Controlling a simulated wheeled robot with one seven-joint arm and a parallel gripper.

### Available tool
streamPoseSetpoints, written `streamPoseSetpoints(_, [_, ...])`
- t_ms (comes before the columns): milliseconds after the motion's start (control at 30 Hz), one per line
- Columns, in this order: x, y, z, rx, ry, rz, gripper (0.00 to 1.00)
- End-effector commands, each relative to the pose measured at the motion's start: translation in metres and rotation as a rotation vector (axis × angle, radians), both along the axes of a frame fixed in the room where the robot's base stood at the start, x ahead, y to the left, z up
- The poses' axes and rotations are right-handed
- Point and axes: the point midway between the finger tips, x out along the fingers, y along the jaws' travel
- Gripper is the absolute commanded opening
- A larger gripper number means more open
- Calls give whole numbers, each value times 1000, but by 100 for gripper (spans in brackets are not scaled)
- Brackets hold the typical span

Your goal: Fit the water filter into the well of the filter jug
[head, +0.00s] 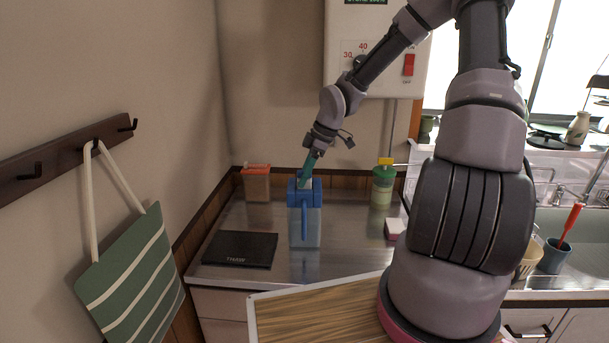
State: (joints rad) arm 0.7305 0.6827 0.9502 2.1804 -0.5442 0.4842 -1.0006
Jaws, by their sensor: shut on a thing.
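The filter jug (305,228) is a clear bluish jug with a blue top and a blue handle facing me. It stands upright on the steel counter near the back left. My gripper (308,165) is above the jug's top, shut on a green thing, which I take to be the water filter (304,174). The filter is tilted, and its lower end is at the jug's blue top. The blue rim hides whether that end is inside the well.
A dark flat mat (240,249) lies left of the jug. A red-topped container (257,184) stands behind left, a green bottle with a yellow cap (383,182) behind right. A small white and red block (395,229) is at right. The counter (345,262) is clear in front.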

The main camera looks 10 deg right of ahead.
Motion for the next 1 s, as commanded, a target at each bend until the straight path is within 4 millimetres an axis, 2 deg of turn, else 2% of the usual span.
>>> streamPoseSetpoints(167, [0, 0, -2, 0, 0, 1, 0])
streamPoseSetpoints(200, [0, 0, -2, 0, 0, 0, 68])
streamPoseSetpoints(233, [0, 0, -2, 0, 0, 0, 80])
streamPoseSetpoints(267, [0, 0, -2, 0, 0, 0, 83])
streamPoseSetpoints(567, [0, 0, -1, 0, -1, 0, 83])
streamPoseSetpoints(667, [0, -2, 5, -1, -3, -1, 83])
streamPoseSetpoints(767, [0, -8, 17, -1, -4, -4, 83])
streamPoseSetpoints(1000, [-5, -27, 64, -2, -4, -5, 83])
